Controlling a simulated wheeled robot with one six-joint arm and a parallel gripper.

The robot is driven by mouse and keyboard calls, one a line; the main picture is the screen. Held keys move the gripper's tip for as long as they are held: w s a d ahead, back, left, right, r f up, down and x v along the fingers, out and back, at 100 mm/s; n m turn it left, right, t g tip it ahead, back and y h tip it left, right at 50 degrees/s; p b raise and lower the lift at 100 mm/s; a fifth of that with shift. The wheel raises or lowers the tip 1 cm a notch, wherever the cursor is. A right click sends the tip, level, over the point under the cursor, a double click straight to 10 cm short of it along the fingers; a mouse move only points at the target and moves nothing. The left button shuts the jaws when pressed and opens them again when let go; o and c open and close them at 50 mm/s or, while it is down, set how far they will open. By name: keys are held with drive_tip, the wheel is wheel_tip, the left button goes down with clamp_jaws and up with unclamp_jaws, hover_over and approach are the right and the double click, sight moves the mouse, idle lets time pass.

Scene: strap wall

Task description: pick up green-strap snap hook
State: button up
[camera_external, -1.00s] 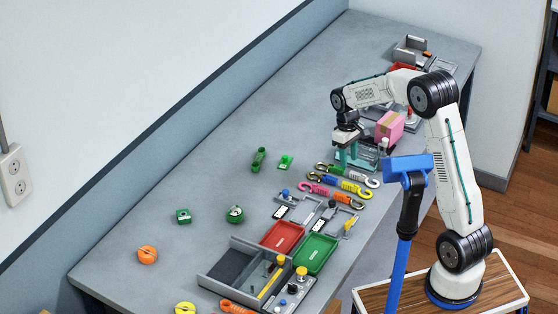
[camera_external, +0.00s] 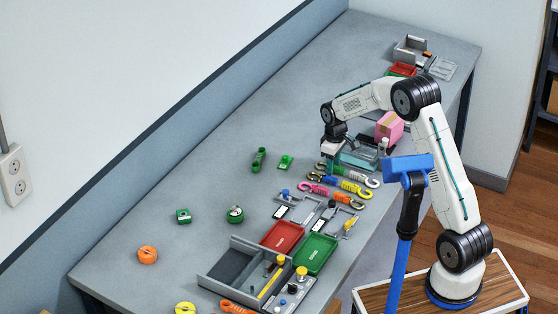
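The green-strap snap hook (camera_external: 347,171) lies on the grey table at the far end of a row of coloured straps with metal hooks. Its left part is partly covered by my gripper. My gripper (camera_external: 331,166) points down at the left part of this strap, very close to it. Its fingertips are small and partly merge with the strap, so I cannot tell whether they touch it or how wide they are.
A yellow strap (camera_external: 350,187), a pink strap (camera_external: 318,189) and an orange strap (camera_external: 343,199) lie close by on the near side. A pink box (camera_external: 390,126) stands behind to the right. The table left of the green pieces is mostly clear.

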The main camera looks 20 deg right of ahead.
clamp_jaws()
